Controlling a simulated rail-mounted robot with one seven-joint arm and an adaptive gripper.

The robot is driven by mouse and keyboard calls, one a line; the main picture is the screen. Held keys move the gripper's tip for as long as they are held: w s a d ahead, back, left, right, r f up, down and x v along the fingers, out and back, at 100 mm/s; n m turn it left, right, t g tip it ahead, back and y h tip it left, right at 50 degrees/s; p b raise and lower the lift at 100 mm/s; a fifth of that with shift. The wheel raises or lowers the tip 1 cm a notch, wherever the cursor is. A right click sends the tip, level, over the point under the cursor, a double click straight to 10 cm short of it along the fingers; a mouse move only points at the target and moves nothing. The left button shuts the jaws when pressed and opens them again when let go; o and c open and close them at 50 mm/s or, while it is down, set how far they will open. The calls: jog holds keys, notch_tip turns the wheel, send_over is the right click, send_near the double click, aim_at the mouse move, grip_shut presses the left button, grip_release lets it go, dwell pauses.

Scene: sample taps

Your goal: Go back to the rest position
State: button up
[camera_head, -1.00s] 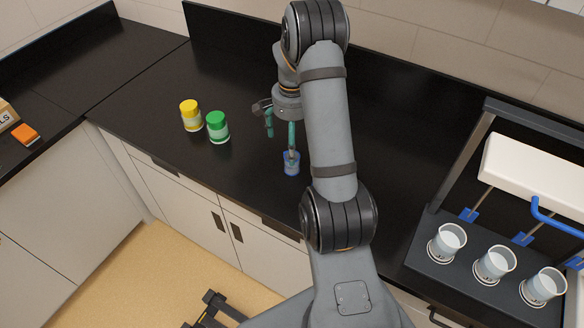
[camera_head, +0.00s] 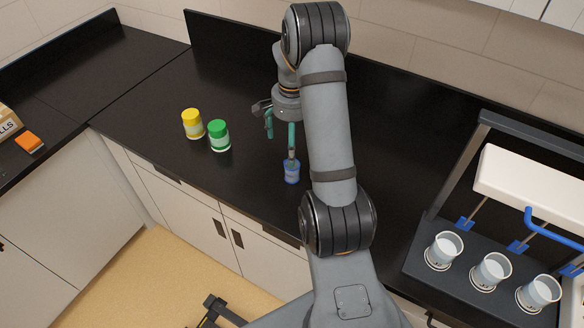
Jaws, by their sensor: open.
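My arm reaches over the black counter (camera_head: 150,100), and my gripper (camera_head: 280,140) hangs at its end with its teal-tipped fingers apart. It holds nothing that I can see. A small blue object (camera_head: 291,172), perhaps a jar or cup, stands just below the right-hand finger. I cannot tell whether that finger touches it or only overlaps it in the picture. A yellow-capped jar (camera_head: 193,124) and a green-capped jar (camera_head: 219,136) stand upright to the left of my gripper, apart from it.
At the right, a dark stand (camera_head: 472,268) holds three clear cups under a white tap unit (camera_head: 530,185) with a blue handle. An orange block (camera_head: 29,142) lies at the far left. The counter left of the jars is clear. A back wall runs behind the counter.

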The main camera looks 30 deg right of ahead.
notch_tip(320, 180, up, 7)
jog(key=p, duration=0.3)
jog(key=shift+p, duration=0.35)
